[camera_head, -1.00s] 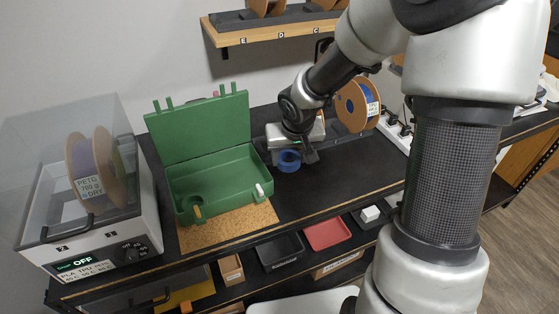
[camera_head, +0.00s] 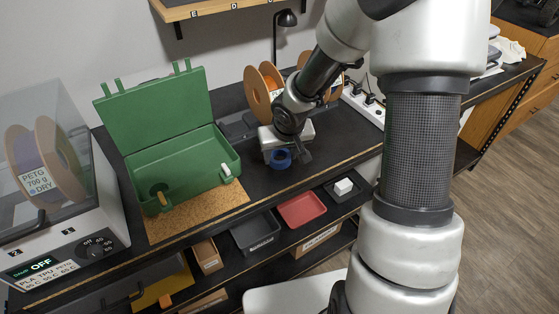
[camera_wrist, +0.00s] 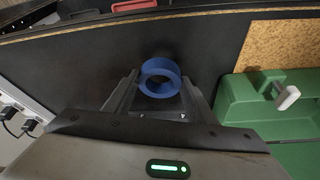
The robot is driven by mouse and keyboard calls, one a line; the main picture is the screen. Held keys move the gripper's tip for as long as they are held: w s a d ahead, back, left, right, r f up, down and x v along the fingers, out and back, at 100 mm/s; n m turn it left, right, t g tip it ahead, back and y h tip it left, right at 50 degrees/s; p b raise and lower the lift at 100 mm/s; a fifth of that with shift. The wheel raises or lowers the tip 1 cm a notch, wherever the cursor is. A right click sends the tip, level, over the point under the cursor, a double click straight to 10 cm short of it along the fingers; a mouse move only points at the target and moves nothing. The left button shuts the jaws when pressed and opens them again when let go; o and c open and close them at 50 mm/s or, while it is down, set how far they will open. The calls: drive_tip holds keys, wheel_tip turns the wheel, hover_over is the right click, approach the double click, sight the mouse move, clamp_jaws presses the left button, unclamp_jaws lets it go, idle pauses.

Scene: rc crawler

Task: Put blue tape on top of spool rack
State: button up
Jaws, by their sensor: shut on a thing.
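The blue tape (camera_head: 280,158) is a small blue ring over the black bench top, right of the green case. My gripper (camera_head: 288,157) is at the tape, and in the wrist view my gripper (camera_wrist: 160,92) has its two fingers on either side of the blue ring (camera_wrist: 160,66), shut on it. I cannot tell whether the tape still touches the bench. The spool rack (camera_head: 240,122) is a dark stand at the back of the bench. It carries orange-brown spools (camera_head: 258,92), partly hidden behind my arm.
An open green case (camera_head: 185,165) stands on a cork mat (camera_head: 205,222). A filament dryer (camera_head: 70,235) is at left. A wall shelf (camera_head: 205,10) hangs above, and a black lamp (camera_head: 284,20) stands at the back. Trays (camera_head: 302,209) sit on the lower shelf. Bench around the tape is clear.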

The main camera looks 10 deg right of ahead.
drive_tip(key=shift+f, duration=0.85)
drive_tip(key=shift+f, duration=0.15)
drive_tip(key=o, duration=1)
drive_tip(key=shift+o, duration=0.2)
drive_tip(key=shift+r, duration=0.4)
drive_tip(key=p+v, duration=0.4)
drive_tip(key=v, duration=0.7)
drive_tip(key=shift+s+r+p, duration=0.15)
drive_tip(key=shift+r+p, duration=0.1)
drive_tip(key=shift+p, duration=0.15)
